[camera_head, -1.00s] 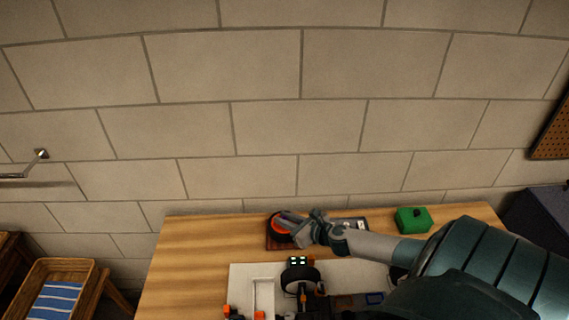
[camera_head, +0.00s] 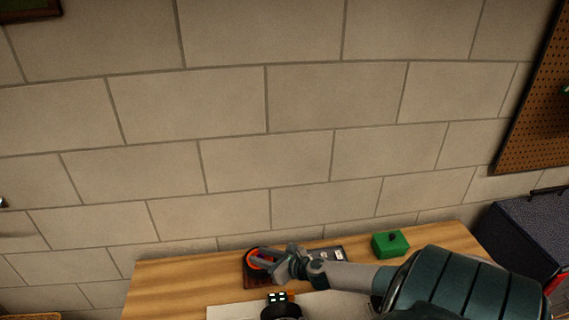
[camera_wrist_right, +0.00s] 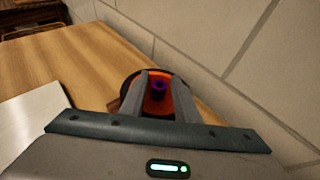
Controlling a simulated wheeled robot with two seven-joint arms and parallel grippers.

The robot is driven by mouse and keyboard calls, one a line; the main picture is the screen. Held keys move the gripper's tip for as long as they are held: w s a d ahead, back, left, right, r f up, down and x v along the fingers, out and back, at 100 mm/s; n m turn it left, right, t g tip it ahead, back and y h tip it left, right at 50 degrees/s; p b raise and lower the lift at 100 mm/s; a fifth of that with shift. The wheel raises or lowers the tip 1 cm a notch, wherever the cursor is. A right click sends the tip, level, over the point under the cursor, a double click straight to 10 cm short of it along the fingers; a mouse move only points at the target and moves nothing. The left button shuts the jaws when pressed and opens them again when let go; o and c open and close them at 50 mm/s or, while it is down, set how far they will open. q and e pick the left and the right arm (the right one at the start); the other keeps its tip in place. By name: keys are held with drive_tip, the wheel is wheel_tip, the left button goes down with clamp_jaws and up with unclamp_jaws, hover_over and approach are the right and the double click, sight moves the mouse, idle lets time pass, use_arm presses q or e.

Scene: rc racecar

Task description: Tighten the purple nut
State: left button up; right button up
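The purple nut (camera_wrist_right: 158,90) shows in the right wrist view, at the middle of an orange wheel hub with a black rim. The wheel (camera_head: 259,259) sits at the back of the wooden table in the head view. My right gripper (camera_wrist_right: 160,78) has its two fingers apart, one on each side of the nut, with a gap between them and the nut. In the head view my right gripper (camera_head: 262,256) reaches over the wheel from the right and hides part of it. My left gripper is in neither current view.
A green box (camera_head: 390,244) with a black knob stands right of the wheel on the table (camera_head: 180,285). A white board (camera_head: 232,312) and a black wheel (camera_head: 281,308) are in front. The block wall is close behind. A dark case (camera_head: 525,240) stands at far right.

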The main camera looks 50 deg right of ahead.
drive_tip(key=b+v, duration=0.2)
drive_tip(key=v, duration=1.5)
drive_tip(key=shift+s, duration=0.15)
idle(1.0)
